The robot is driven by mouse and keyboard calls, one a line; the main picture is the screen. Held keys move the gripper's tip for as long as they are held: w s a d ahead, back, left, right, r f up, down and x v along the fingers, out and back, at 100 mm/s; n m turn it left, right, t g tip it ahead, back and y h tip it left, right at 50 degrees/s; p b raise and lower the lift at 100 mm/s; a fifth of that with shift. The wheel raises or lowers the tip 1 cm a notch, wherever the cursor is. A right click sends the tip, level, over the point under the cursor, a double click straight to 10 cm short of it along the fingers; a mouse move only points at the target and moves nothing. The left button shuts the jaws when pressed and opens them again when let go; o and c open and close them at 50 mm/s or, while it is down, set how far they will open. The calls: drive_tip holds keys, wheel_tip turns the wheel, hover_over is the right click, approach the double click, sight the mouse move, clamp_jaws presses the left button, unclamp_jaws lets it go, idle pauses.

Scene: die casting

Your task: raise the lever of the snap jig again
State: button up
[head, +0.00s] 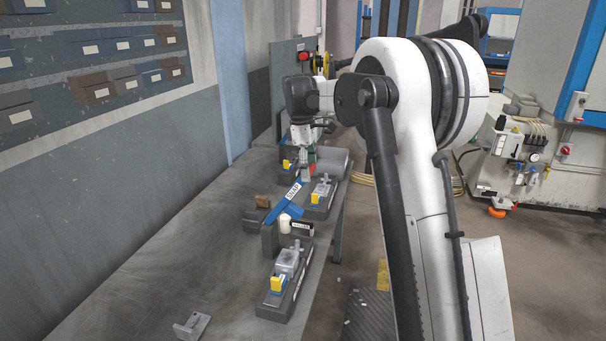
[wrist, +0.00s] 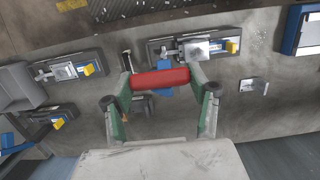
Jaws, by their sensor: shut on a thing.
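My gripper (wrist: 165,90) has green fingers. It is shut on a red cylindrical handle (wrist: 160,78), which lies across between the fingertips and looks like the grip of the snap jig's lever. A small blue part (wrist: 164,94) shows just below the handle; the rest of the lever is hidden. In the head view my gripper (head: 309,165) is low over the far part of the bench, near a blue SNAP sign (head: 292,192). The jig body is mostly hidden there by my arm and the fixtures, so the lever's angle cannot be told.
Dark fixtures with metal parts and yellow blocks stand along the bench, one in front (head: 285,280) and one behind the sign (head: 320,196). A white cylinder (head: 285,224) stands between them. A loose grey bracket (head: 192,325) lies near; the bench's left side (head: 190,255) is clear.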

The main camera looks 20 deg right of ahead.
drive_tip(key=shift+a, duration=0.2)
drive_tip(key=o, duration=1.7)
drive_tip(key=shift+w+a+f, duration=0.1)
drive_tip(key=shift+w, duration=0.05)
wheel_tip(320, 180, up, 12)
drive_tip(key=a, duration=0.1)
drive_tip(key=shift+w, duration=0.4)
